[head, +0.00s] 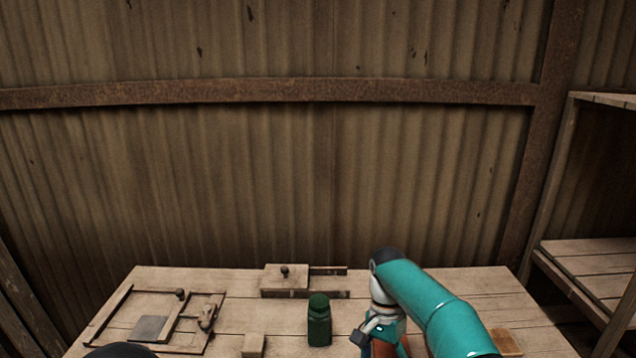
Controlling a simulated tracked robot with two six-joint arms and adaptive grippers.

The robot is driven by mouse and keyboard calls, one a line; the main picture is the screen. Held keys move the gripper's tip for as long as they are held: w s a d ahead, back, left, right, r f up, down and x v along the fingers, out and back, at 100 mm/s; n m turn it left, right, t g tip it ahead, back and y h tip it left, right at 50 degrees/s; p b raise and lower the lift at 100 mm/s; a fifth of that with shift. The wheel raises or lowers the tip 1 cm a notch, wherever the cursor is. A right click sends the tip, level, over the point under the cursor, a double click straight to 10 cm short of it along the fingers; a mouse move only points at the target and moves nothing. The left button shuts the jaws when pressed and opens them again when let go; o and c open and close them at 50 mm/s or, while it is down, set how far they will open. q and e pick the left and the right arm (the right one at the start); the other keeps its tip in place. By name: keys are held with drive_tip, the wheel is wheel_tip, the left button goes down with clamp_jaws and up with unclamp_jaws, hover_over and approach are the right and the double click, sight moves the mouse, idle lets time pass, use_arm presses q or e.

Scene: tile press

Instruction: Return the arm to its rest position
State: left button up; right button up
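My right arm comes in from the lower right, and my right gripper (376,338) hangs low over the wooden table, right of a dark green lidded jar (319,322). The gripper and the jar are apart in the picture. A reddish-brown thing (388,348) shows just below the gripper, partly hidden by it. I cannot tell whether the fingers are open or closed on it. My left gripper is not in view; only a dark rounded shape shows at the bottom left edge.
A wooden frame with a grey plate (148,328) lies at the table's left. A small wooden box with a knob (285,277) sits at the back middle. A wooden block (253,345) is at the front, an orange-brown piece (505,342) at right. Shelves (590,252) stand right.

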drive_tip(key=s+d+f+g+y, duration=0.1)
drive_tip(key=s+d+f, duration=0.1)
drive_tip(key=s+f, duration=0.3)
drive_tip(key=s+d+f+g, duration=0.1)
drive_tip(key=s+f, duration=0.1)
drive_tip(key=f, duration=0.5)
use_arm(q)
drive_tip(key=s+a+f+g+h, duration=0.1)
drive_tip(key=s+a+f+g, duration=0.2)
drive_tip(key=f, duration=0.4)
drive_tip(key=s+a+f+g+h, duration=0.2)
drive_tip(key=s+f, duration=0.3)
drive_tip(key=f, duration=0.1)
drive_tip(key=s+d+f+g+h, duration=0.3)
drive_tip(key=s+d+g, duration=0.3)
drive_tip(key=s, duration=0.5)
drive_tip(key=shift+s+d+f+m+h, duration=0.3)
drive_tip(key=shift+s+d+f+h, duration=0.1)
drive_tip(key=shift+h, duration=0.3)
use_arm(e)
drive_tip(key=s+a+f+n+t+y, duration=0.1)
drive_tip(key=s+a+f+n+t, duration=0.1)
drive_tip(key=s+f, duration=0.4)
drive_tip(key=s+a+f+n+t+y, duration=0.2)
drive_tip(key=s+f+n+t, duration=0.1)
drive_tip(key=s, duration=1.1)
wheel_tip(320, 180, down, 3)
drive_tip(key=shift+s+a+r+n+t, duration=0.15)
drive_tip(key=shift+s+n+t, duration=0.25)
drive_tip(key=shift+n, duration=0.1)
